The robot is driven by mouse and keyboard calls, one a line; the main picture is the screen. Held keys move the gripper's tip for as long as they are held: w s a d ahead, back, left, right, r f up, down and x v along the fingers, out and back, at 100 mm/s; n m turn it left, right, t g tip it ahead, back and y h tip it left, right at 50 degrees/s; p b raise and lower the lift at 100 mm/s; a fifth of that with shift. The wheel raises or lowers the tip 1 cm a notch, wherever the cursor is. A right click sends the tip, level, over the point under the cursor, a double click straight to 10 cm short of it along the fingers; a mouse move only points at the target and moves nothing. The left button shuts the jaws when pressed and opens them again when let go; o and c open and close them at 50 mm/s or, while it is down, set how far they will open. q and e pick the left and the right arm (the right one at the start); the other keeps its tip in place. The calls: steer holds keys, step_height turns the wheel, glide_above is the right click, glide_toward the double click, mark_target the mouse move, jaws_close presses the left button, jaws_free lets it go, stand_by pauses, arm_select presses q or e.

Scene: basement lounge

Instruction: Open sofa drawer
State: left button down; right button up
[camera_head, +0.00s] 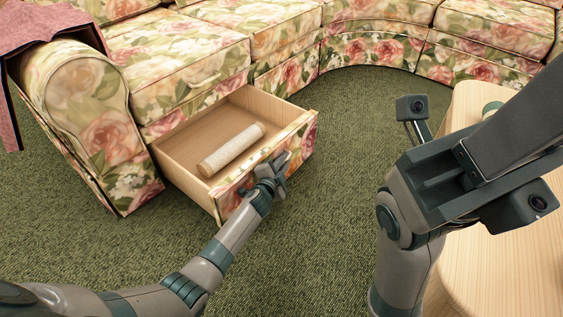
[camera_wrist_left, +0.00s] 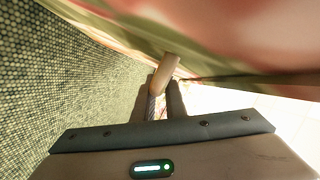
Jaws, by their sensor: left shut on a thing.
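The floral sofa (camera_head: 190,62) has a wooden drawer (camera_head: 182,158) pulled well out from its base. The drawer's floral front faces me. A pale rolled cylinder (camera_head: 231,149) lies inside the drawer. My left gripper (camera_head: 277,168) is at the outer face of the drawer front. In the left wrist view its fingers (camera_wrist_left: 165,100) are shut on a light-coloured drawer handle (camera_wrist_left: 165,72) that sticks out from the floral front. My right arm is raised at the right of the head view. Its gripper tips do not show clearly.
A light wooden table (camera_head: 490,262) stands at the right, behind and below my right arm. A reddish cloth (camera_head: 45,25) hangs over the sofa arm at left. Green carpet (camera_head: 330,210) lies clear between drawer and table.

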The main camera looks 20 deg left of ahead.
arm_select(q)
steer(key=shift+s+d, duration=0.1)
steer(key=shift+d, duration=0.1)
steer(key=c, duration=1.8)
jaws_free()
